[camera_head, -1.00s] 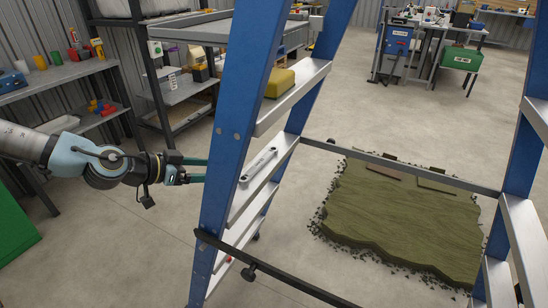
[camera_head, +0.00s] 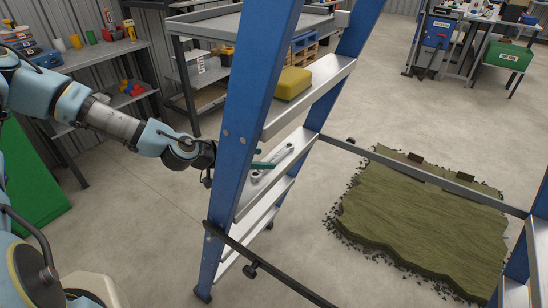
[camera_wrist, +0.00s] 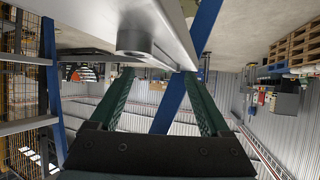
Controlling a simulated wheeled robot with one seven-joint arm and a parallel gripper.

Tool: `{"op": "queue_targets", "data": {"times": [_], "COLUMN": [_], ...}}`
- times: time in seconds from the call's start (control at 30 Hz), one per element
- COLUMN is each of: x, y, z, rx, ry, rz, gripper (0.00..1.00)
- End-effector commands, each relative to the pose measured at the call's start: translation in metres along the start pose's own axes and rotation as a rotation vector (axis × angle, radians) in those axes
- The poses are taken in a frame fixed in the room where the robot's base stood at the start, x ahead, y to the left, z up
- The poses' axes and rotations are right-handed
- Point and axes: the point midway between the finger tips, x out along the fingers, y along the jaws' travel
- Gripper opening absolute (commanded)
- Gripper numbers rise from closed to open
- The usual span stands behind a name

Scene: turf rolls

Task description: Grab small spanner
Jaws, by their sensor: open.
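The small grey spanner (camera_head: 278,162) lies on a metal step of the blue ladder (camera_head: 258,95), partly overlapped in the head view by my gripper (camera_head: 264,163). One end of the spanner (camera_wrist: 136,40) shows close up in the wrist view, near the upper end of the left finger. My gripper (camera_wrist: 157,75) is open, its two green fingers apart with nothing held between them. The gripper reaches behind the ladder's blue side rail, and its fingertips show beside the spanner. Whether they touch it I cannot tell.
A yellow object (camera_head: 292,83) sits on the step above. A black bar (camera_head: 250,255) crosses low in front of the ladder. A green turf slab (camera_head: 425,220) lies on the floor to the right. Shelving (camera_head: 100,50) stands at the back left.

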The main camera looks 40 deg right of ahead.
Motion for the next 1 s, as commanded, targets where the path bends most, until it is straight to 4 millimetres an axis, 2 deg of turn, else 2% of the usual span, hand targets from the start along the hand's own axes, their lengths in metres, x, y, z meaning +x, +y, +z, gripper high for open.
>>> {"op": "queue_targets", "data": {"times": [0.2, 0.3, 0.57, 1.0], "x": [0.027, 0.034, 0.035, 0.035], "y": [-0.001, -0.002, -0.002, -0.002], "z": [-0.003, -0.001, 0.000, 0.000], "rx": [-0.002, -0.001, 0.000, 0.000], "ry": [0.000, 0.000, 0.000, 0.000], "rz": [0.002, 0.001, 0.000, 0.000], "gripper": [0.81, 0.81, 0.80, 0.30]}}
